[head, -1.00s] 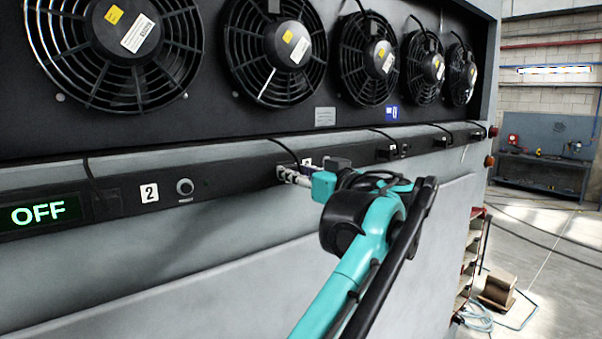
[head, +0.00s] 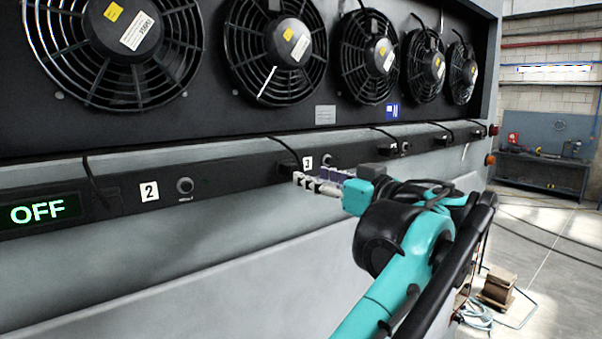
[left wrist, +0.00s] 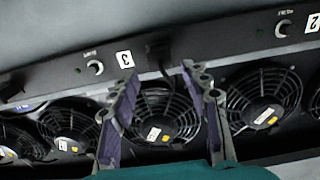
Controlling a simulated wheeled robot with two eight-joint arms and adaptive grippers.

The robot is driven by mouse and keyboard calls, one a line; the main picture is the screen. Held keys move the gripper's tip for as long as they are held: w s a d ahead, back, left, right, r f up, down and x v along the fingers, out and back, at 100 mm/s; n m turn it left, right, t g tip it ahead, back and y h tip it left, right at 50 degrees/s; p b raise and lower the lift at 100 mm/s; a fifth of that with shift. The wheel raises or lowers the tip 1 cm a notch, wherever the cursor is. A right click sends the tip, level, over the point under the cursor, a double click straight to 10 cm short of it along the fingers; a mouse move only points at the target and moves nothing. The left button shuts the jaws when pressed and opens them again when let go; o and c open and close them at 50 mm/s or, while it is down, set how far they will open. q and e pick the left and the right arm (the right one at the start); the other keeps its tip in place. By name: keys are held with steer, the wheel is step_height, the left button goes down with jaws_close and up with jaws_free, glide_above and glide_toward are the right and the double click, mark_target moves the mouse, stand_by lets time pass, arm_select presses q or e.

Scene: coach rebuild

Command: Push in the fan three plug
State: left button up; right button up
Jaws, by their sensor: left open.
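The fan three plug (head: 288,168) is a small black block on the dark strip, left of the label 3 (head: 308,162), with a black cable rising from it. In the left wrist view the plug (left wrist: 158,47) sits at the strip beside the label 3, its cable running to a fan. How deep it sits in its socket I cannot tell. My left gripper (head: 308,184) is just right of and in front of the plug; its fingers are apart and empty in the left wrist view (left wrist: 160,72). My right gripper is not in view.
Several round fans (head: 274,42) sit above the strip. A green OFF display (head: 40,212), the label 2 (head: 149,192) and a knob (head: 185,186) are to the left. Other plugs (head: 397,146) continue to the right. The space in front of the lower panel is clear on the left.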

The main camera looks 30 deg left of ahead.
arm_select(q)
steer(key=v, duration=0.4)
steer(key=shift+d, duration=0.15)
steer(key=shift+f, duration=0.1)
steer(key=s+a+f+m+h+b, duration=0.1)
steer(key=s+f+m+h+b, duration=0.35)
steer(key=f, duration=1.05)
steer(key=a+f+g+h+b, duration=0.1)
steer(key=f+b, duration=0.7)
steer(key=f, duration=0.7)
steer(key=s+a+f+m+h+b, duration=0.1)
steer(key=s+f+m+h+b, duration=0.15)
steer(key=f+b, duration=0.85)
steer(key=s+d+f+m+h+b, duration=0.2)
steer(key=f+b, duration=0.3)
steer(key=f, duration=1)
steer(key=s+d+f+m+h+b, duration=0.2)
steer(key=s+d+f+h+b, duration=0.1)
steer(key=f, duration=1.3)
steer(key=s+d+f+m+t+h+b, duration=0.1)
steer(key=f+b, duration=0.6)
steer(key=f, duration=0.8)
steer(key=s+d+m+h, duration=0.1)
steer(key=s+d+h, duration=0.1)
steer(key=d, duration=0.1)
steer(key=shift+f+h, duration=0.3)
steer(key=shift+f, duration=0.05)
